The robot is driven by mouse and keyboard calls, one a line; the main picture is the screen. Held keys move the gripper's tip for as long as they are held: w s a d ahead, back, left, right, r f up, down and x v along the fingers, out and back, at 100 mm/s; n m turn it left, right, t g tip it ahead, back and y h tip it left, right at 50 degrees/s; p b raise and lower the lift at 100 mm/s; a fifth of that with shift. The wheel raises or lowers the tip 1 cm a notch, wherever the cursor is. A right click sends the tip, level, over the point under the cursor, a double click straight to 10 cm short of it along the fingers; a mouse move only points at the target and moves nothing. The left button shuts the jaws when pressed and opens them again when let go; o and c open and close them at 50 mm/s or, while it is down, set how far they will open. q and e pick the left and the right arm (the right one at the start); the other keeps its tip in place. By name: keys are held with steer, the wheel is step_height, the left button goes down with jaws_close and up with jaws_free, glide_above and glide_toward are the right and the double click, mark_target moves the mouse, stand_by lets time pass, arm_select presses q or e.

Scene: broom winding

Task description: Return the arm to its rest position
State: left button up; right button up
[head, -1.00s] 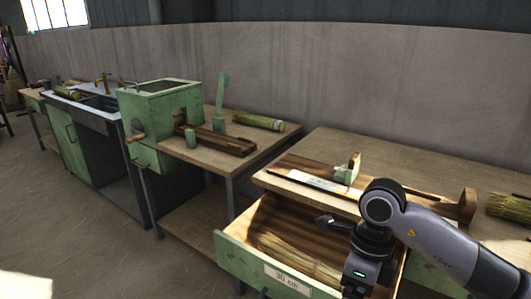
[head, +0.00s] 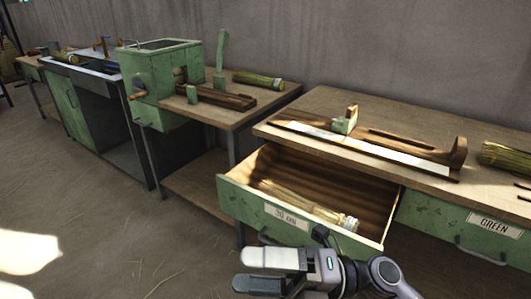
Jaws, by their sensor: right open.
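My right gripper (head: 250,271) is at the bottom centre of the head view, its two fingers pointing left. The fingers are apart with nothing seen between them. It is in front of the open green drawer (head: 232,200), clear of the drawer's inside. The forearm runs off the bottom edge to the right. My left gripper is not in view.
A straw bundle (head: 300,203) lies in the open drawer. Above it, a wooden measuring jig (head: 375,150) stands on the bench. A straw bundle (head: 505,157) lies at the right. A green machine box (head: 165,75) stands left. Floor (head: 120,245) is free at lower left.

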steer(key=w+d+f+m+t+h+b, duration=0.1)
steer(key=w+d+f+m+t+h, duration=0.1)
steer(key=d+f+m+t+h, duration=0.5)
steer(key=w+d+f+m+t+h+b, duration=0.15)
steer(key=m+t, duration=0.35)
steer(key=m, duration=0.6)
steer(key=w+d+f+m+t+h+b, duration=0.1)
steer(key=w+d+f+m+t+h, duration=0.25)
steer(key=m+t, duration=0.4)
steer(key=s+d+f+m+g+h, duration=0.35)
steer(key=s+f+m, duration=0.2)
steer(key=f, duration=0.45)
steer(key=s+d+f+m+g+h, duration=0.2)
steer(key=s+d+f+m+g, duration=0.3)
steer(key=s+f, duration=0.3)
step_height(320, 180, up, 12)
steer(key=d+p, duration=0.1)
steer(key=p, duration=1.3)
steer(key=shift+w+f+h+p, duration=0.2)
steer(key=shift+w+h+p, duration=0.15)
steer(key=shift+p, duration=0.05)
